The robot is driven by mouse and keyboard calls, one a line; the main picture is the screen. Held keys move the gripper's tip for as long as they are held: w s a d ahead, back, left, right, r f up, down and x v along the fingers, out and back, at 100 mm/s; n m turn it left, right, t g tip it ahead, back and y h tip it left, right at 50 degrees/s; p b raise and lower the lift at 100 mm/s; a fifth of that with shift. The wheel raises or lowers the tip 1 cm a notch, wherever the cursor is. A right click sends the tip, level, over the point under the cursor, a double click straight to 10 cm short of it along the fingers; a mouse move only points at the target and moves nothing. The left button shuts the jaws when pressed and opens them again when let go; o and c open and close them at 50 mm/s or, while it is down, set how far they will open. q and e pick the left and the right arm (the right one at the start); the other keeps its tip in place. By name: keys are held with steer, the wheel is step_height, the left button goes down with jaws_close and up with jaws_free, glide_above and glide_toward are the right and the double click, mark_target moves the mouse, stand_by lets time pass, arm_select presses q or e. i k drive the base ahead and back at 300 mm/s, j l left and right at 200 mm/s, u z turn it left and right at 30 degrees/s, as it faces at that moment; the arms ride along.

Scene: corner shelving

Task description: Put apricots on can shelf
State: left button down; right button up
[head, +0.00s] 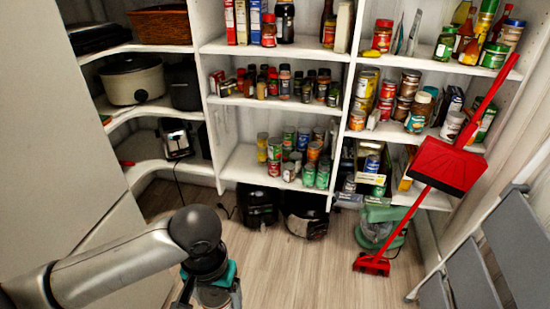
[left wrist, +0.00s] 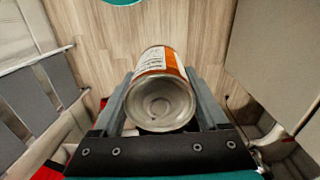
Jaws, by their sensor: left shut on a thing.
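My left gripper (head: 212,292) is low over the floor at the bottom of the head view, well in front of the shelves. In the left wrist view its two fingers (left wrist: 160,78) are shut on a can (left wrist: 163,100) with an orange and white label and a bare metal end. The can's label text is too small to read. The can shelf (head: 240,165) is the low middle shelf, with several upright cans (head: 308,174) grouped toward its right side. Its front left part is bare. My right gripper is not in view.
Black appliances (head: 258,205) stand on the floor under the can shelf. A red broom and dustpan (head: 450,165) lean at the right, near a grey step ladder (head: 470,280). A green appliance (head: 380,225) stands nearby. The wooden floor (head: 290,265) before the shelves is clear.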

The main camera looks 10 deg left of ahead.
mark_target(239, 171)
steer(key=i+j+u, duration=0.1)
steer(key=i+u, duration=0.25)
steer(key=i, duration=0.25)
steer(key=i+l+u, duration=0.1)
steer(key=i+u, duration=0.2)
steer(key=i, duration=0.3)
